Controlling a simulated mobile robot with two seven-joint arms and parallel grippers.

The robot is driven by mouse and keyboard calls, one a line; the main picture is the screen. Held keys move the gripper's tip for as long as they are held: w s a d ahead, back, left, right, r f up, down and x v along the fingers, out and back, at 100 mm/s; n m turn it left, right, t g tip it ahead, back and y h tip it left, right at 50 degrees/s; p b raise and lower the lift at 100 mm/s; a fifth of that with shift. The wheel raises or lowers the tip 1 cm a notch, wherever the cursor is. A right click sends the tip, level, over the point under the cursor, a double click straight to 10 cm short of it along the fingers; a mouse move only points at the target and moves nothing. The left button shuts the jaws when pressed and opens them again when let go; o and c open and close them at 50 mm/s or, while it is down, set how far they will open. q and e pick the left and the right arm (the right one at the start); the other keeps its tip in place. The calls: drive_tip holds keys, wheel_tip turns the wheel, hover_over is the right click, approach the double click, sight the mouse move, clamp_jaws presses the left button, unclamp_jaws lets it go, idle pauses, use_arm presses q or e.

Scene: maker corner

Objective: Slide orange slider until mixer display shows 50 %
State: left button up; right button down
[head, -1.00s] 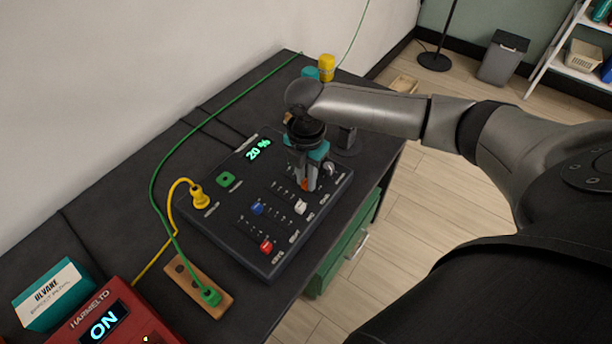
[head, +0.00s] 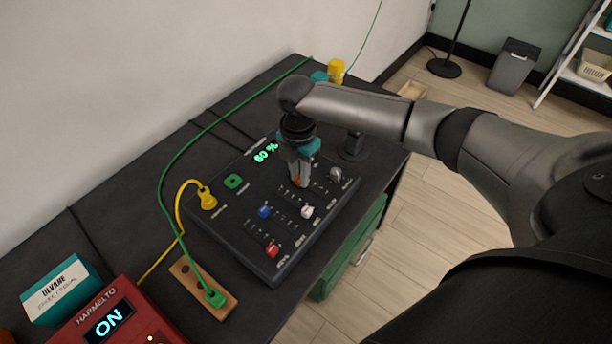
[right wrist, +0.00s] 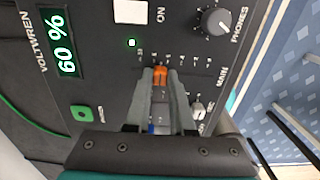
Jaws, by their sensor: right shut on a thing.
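The mixer (head: 243,223) is a dark box on the bench with several sliders. Its display (head: 265,152) reads 60 % in green, and the display in the right wrist view (right wrist: 65,45) also reads 60 %. My right gripper (head: 298,180) comes down from above and is shut on the orange slider (right wrist: 160,76). In the right wrist view the two fingers stand on either side of the orange cap. In the head view the fingers mostly hide the orange slider (head: 298,182). My left gripper is not in view.
Blue (head: 264,211), white (head: 307,212) and red (head: 271,250) sliders sit near my right gripper, with a grey phones knob (head: 336,174) to its right. A yellow plug (head: 207,199) and green cable (head: 161,170) lie left. A red HARMELTO unit (head: 118,322) stands at the front left.

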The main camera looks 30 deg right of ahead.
drive_tip(key=c, duration=0.8)
unclamp_jaws()
drive_tip(key=shift+o, duration=0.2)
wheel_tip(320, 180, up, 15)
drive_tip(key=p, duration=0.4)
drive_tip(key=shift+r, duration=0.15)
